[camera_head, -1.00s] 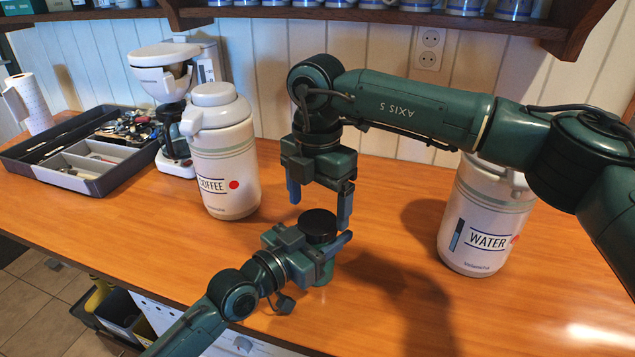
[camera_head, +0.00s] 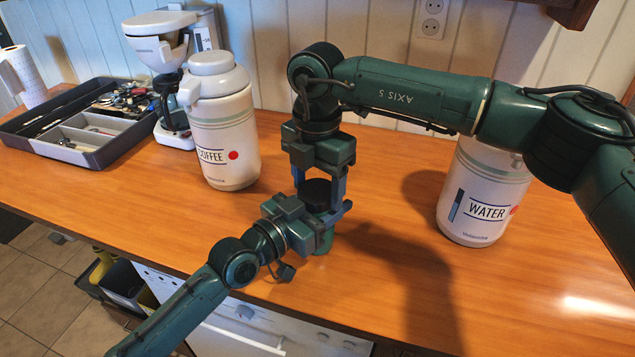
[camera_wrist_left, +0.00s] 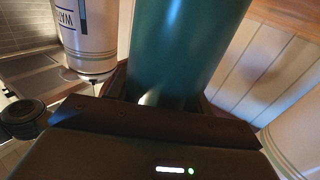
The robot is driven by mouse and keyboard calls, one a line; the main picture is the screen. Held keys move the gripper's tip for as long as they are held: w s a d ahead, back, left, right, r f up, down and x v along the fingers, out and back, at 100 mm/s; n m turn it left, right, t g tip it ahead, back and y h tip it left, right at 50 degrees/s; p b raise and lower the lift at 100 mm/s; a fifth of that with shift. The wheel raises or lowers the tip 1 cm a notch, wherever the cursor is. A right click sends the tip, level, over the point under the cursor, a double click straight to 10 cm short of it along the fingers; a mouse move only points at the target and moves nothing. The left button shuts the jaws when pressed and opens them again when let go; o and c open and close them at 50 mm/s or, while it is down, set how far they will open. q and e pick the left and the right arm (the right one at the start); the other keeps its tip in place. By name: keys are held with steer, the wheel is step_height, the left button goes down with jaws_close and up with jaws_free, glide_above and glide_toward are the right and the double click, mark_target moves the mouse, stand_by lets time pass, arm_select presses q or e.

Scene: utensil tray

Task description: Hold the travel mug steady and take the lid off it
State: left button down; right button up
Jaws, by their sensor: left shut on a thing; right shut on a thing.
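The travel mug (camera_head: 322,244) stands upright on the wooden counter, a green body with a black lid (camera_head: 316,190). My left gripper (camera_head: 328,218) is shut on the mug's body from the side, just below the lid, and hides much of it. My right gripper (camera_head: 320,182) points straight down from above, its fingers shut on the lid's sides. The lid sits at the top of the mug; the seam is hidden by the grippers. In the left wrist view the mug's green body (camera_wrist_left: 178,45) rises large and close, in front of the dark gripper.
A white COFFEE jug (camera_head: 222,125) stands behind left. A white WATER jug (camera_head: 484,200) stands at right, under my right arm. A utensil tray (camera_head: 75,148) and a coffee maker (camera_head: 166,85) are at the far left. The counter (camera_head: 390,300) in front is clear.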

steer(key=shift+c, duration=1)
steer(key=n, duration=0.3)
steer(key=shift+n, duration=0.3)
steer(key=o, duration=1.1)
